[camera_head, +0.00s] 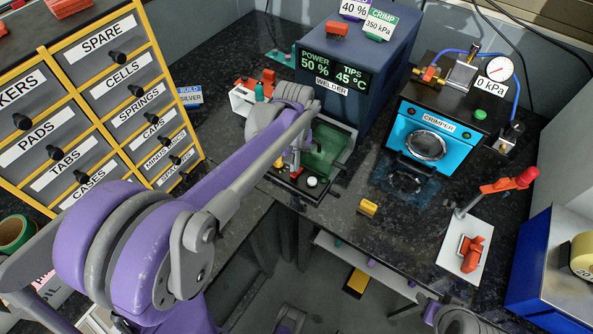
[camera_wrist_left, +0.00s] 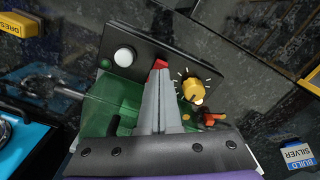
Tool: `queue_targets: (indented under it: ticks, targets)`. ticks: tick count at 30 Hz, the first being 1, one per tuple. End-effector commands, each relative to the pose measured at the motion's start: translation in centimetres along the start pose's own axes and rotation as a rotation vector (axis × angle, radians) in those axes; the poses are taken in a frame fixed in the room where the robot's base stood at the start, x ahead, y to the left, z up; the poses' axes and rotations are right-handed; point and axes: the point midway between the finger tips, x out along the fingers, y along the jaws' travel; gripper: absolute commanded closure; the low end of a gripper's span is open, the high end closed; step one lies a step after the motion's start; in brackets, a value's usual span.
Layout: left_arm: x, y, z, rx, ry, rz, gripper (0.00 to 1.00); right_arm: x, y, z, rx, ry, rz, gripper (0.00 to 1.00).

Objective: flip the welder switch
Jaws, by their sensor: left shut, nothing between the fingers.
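The welder (camera_head: 347,62) is a dark blue box at the back of the bench, its display reading POWER 50 % and TIPS 45 °C. A dark control plate (camera_wrist_left: 140,35) in front carries a white round button (camera_wrist_left: 124,56), a yellow knob with dial marks (camera_wrist_left: 193,88) and a small red piece (camera_wrist_left: 158,64), which looks like the switch. My left gripper (camera_head: 293,168) is shut and empty above this plate. In the left wrist view its fingertips (camera_wrist_left: 160,75) are right at the red piece and partly hide it; I cannot tell whether they touch.
A green transparent shield (camera_head: 322,148) stands beside the left gripper. The blue crimper (camera_head: 430,128) is to the right, with a yellow block (camera_head: 368,207) before it. A red-handled lever tool (camera_head: 497,186) stands farther right. Labelled drawers (camera_head: 115,55) fill the left. Bench between welder and crimper is mostly clear.

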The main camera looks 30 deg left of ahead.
Motion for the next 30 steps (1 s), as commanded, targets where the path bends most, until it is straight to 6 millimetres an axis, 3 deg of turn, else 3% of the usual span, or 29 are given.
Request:
queue_targets:
  ticks: [30]
  targets:
    - [0.8, 0.0, 0.01, 0.0, 0.0, 0.0, 1.0, 0.49, 0.0, 0.32, 0.0, -0.002, 0.0, 0.5]
